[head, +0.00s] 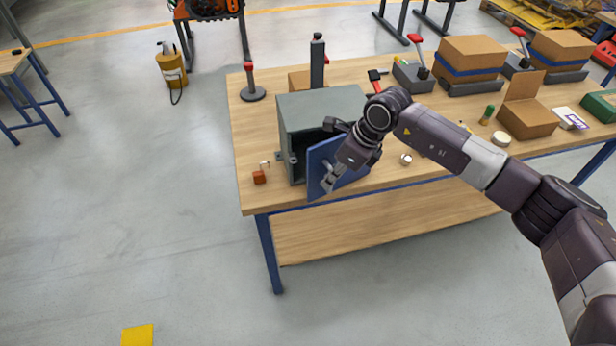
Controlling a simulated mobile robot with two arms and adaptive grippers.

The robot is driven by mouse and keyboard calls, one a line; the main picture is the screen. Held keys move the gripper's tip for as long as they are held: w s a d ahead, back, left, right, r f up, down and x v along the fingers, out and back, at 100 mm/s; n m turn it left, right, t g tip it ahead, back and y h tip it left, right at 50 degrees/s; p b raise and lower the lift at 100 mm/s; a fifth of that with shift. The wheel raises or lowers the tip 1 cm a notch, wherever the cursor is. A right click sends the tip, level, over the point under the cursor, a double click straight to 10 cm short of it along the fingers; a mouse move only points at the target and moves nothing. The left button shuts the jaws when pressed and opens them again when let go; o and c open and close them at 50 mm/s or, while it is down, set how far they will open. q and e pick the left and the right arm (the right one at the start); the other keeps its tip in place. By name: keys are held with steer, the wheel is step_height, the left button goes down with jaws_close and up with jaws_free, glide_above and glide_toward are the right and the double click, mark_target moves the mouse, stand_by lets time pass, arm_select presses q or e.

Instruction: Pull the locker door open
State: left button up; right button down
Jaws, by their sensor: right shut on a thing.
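The grey locker (305,110) stands on the workbench near its left end. Its blue door (319,158) is partly open. The door's left edge stands out toward the bench's front edge, and a dark gap shows between it and the locker body. My right gripper (330,180) is at the front of the door, near its free left side, shut on the door's handle. The handle is mostly hidden by the fingers, and my wrist covers the right part of the door. My left gripper is not in view.
Cardboard boxes (470,57) and small items fill the right side.

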arm_select(q)
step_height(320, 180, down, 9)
steer(key=b, duration=0.8)
arm_select(e)
steer(key=s+d+n+g, duration=0.2)
steer(key=s+d+n, duration=0.4)
steer(key=d, duration=0.6)
steer(key=shift+y, duration=0.4)
steer(key=shift+d, duration=0.1)
steer(key=c, duration=2.3)
jaws_free()
steer(key=v, duration=1.2)
steer(key=shift+w+r, duration=0.15)
